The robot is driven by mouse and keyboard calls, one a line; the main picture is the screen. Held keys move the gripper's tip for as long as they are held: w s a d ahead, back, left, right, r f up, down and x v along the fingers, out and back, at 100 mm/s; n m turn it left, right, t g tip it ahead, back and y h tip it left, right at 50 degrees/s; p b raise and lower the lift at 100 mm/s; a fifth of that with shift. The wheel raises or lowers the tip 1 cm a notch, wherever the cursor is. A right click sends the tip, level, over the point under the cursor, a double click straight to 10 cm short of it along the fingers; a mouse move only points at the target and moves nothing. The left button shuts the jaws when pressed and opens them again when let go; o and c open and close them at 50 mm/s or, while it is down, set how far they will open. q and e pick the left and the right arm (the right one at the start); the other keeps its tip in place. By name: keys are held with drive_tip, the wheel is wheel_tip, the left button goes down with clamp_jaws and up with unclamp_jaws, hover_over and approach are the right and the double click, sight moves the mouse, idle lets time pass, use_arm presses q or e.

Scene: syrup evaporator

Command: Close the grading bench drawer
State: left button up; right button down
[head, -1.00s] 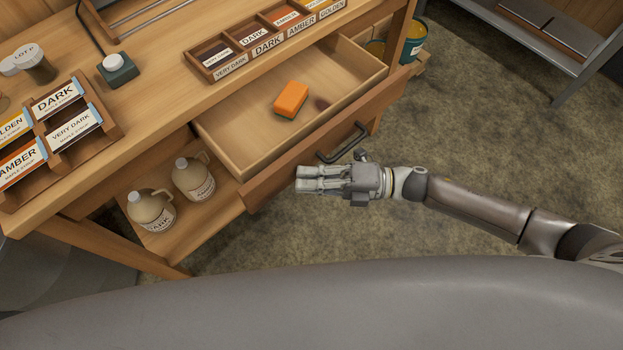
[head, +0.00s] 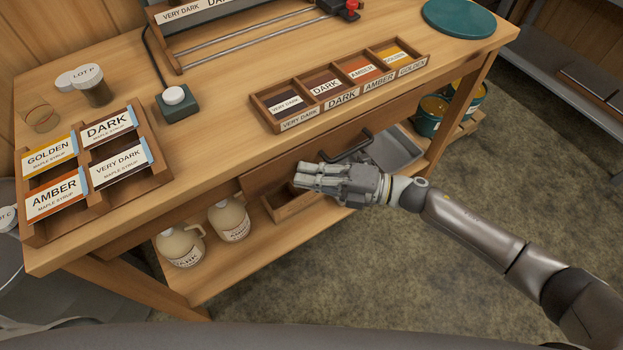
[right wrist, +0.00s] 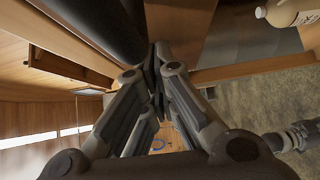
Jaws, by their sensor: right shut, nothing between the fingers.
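The grading bench drawer shows its wooden front (head: 268,168) under the bench top, with a dark bar handle (head: 347,148). No drawer interior shows in the head view; I cannot tell whether the front is fully flush. My right gripper (head: 303,178) is shut and empty, just in front of the drawer front and below-left of the handle. I cannot tell whether it touches the front. In the right wrist view its closed fingers (right wrist: 158,65) are close to wood and a dark bar. My left gripper is not in view.
The bench top (head: 215,150) holds a label rack (head: 160,172), a sample tray (head: 428,62) and a green button box (head: 180,115). Jugs (head: 180,250), a wooden box and a grey tray (head: 405,152) sit below. Buckets (head: 428,122) stand at right. The floor in front is clear.

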drive_tip(key=shift+w+a, duration=0.15)
drive_tip(key=shift+w, duration=0.1)
drive_tip(key=shift+w+a, duration=0.1)
drive_tip(key=shift+w, duration=0.05)
drive_tip(key=shift+w+r, duration=0.1)
drive_tip(key=shift+d, duration=0.45)
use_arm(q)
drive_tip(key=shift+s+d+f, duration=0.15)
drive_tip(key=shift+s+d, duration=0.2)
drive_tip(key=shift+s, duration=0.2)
use_arm(e)
drive_tip(key=s+d, duration=0.2)
drive_tip(key=d, duration=0.9)
